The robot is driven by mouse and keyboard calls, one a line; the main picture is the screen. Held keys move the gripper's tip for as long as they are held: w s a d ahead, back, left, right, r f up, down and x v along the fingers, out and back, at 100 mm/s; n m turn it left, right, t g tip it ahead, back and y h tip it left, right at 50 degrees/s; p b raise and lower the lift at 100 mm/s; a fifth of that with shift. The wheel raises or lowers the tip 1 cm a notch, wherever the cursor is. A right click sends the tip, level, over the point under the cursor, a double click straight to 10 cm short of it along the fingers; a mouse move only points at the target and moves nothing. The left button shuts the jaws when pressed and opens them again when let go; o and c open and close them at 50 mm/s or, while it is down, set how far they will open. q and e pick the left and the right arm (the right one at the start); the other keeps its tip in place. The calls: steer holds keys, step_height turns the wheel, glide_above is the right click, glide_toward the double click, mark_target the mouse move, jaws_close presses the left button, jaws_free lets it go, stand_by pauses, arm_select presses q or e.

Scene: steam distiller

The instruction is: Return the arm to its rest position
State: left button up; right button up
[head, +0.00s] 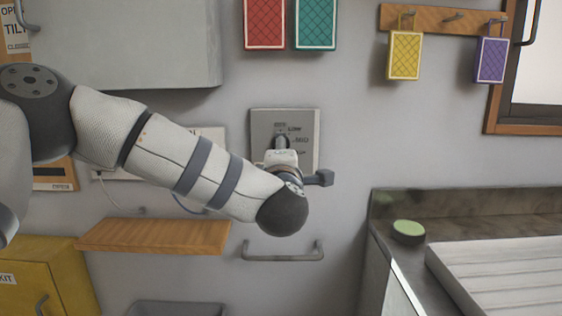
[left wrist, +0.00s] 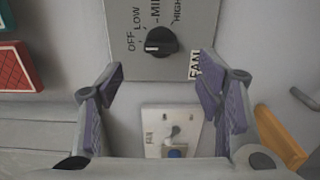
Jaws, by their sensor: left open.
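My left arm reaches in from the left in the head view, its wrist in front of a grey fan panel (head: 307,122) on the wall. My left gripper (left wrist: 159,70) is open and empty in the left wrist view, a finger on each side. Ahead of it is the grey panel (left wrist: 185,65) with a dark round knob (left wrist: 160,41) and the labels OFF, LOW, MID, HIGH and FAN. The fingers are apart from the knob. In the head view the arm hides most of the gripper and the panel's lower part. My right gripper is not in view.
A white switch plate (left wrist: 157,119) sits beside the panel. A wooden shelf (head: 150,236) and a metal wall bar (head: 283,256) are below the arm. A grey cabinet (head: 140,45) hangs above it. A counter with a green-topped round object (head: 408,228) stands at right.

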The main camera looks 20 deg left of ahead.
arm_select(q)
steer(key=shift+v, duration=1.7)
